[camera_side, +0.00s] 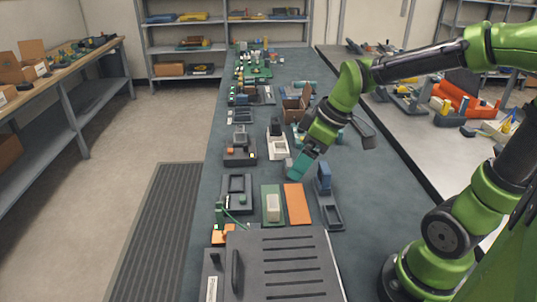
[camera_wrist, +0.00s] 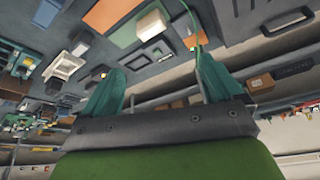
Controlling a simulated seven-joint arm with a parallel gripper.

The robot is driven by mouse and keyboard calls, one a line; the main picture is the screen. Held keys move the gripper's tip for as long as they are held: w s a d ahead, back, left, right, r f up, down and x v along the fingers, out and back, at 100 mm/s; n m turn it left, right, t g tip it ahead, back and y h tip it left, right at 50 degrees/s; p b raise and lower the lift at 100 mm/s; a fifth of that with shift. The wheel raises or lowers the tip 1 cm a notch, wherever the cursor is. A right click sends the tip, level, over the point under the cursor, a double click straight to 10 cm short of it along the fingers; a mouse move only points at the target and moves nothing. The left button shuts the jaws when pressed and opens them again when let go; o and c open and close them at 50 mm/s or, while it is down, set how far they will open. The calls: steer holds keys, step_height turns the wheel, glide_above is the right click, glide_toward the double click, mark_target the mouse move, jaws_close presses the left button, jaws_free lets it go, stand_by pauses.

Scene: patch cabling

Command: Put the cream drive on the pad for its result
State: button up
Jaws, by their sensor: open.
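The cream drive (camera_side: 273,207) stands on the green pad (camera_side: 271,189). In the wrist view the cream drive (camera_wrist: 151,25) also shows on the green pad (camera_wrist: 121,31). The orange pad (camera_side: 297,204) lies bare just right of the green one; it also shows in the wrist view (camera_wrist: 105,15). My gripper (camera_side: 297,168) is above the bench, beyond the pads and apart from the drive. Its teal fingers are spread with nothing between them in the wrist view (camera_wrist: 160,78). A dark dock (camera_side: 237,190) with a small green spot is left of the green pad.
A blue block (camera_side: 323,178) stands in a dark tray (camera_side: 333,216) right of the orange pad. A large slotted dark box (camera_side: 285,262) fills the near bench. A thin green cable (camera_side: 233,218) runs near the dock. Other devices, including a white-framed one (camera_side: 277,146), stand farther back.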

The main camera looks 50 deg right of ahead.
steer(key=s+a+r+m+t, duration=0.2)
steer(key=s+r+m, duration=0.3)
steer(key=s+m, duration=0.2)
steer(key=shift+s+a+r+m+t, duration=0.2)
steer(key=shift+a+m+t, duration=0.2)
steer(key=shift+m, duration=0.2)
